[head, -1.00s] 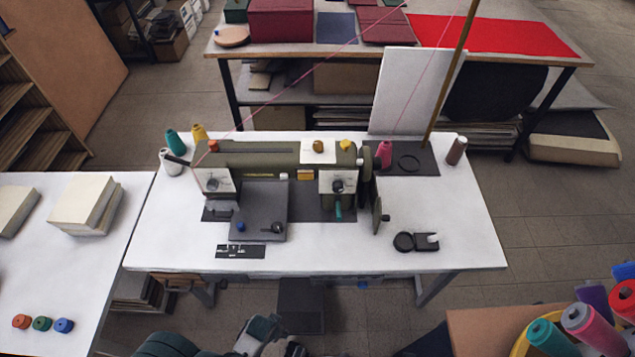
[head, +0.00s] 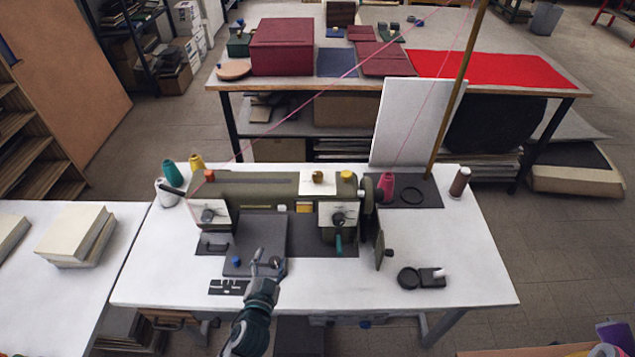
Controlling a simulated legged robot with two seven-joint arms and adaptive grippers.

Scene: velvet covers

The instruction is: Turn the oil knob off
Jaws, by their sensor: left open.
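An olive sewing machine (head: 262,190) stands on a white table. It has several knobs: a blue one (head: 236,261) on its dark bed plate (head: 262,228), a brass one (head: 317,176), an orange one (head: 210,175) and a yellow one (head: 347,175) on top, plus dials on two white face plates. I cannot tell by a label which is the oil knob. My left gripper (head: 267,258) is open over the front right of the bed plate, right of the blue knob. It largely hides the dark knob there; contact cannot be told. My right gripper is not in view.
A black ring-shaped item (head: 409,278) lies front right. A slotted dark plate (head: 229,287) lies at front. The table's right front (head: 460,285) is clear.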

